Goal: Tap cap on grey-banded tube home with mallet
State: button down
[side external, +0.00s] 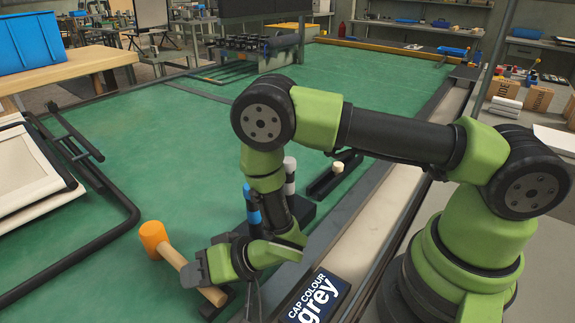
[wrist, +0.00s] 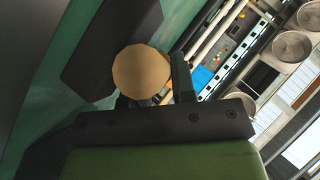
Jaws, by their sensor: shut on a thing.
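My gripper (side external: 196,272) is shut on the wooden handle of a mallet (side external: 175,257) at the lower middle of the side view. The mallet's orange head (side external: 153,238) points up and left, over the green surface. In the wrist view the handle's round end (wrist: 140,72) shows between my fingers. Two upright tubes stand behind my wrist: one with a blue part (side external: 252,207) and one with a pale grey-white top (side external: 290,168). My arm partly hides them and their dark block (side external: 302,209). I cannot tell how far any cap is seated.
A sign (side external: 318,296) reads "CAP COLOUR grey". A dark rail (side external: 330,178) with a cream cylindrical piece (side external: 338,167) lies right of the tubes. A black tubular frame (side external: 122,205) with pale fabric is at left.

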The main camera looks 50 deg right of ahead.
dwell(0.3)
jog(key=shift+r, duration=3.05)
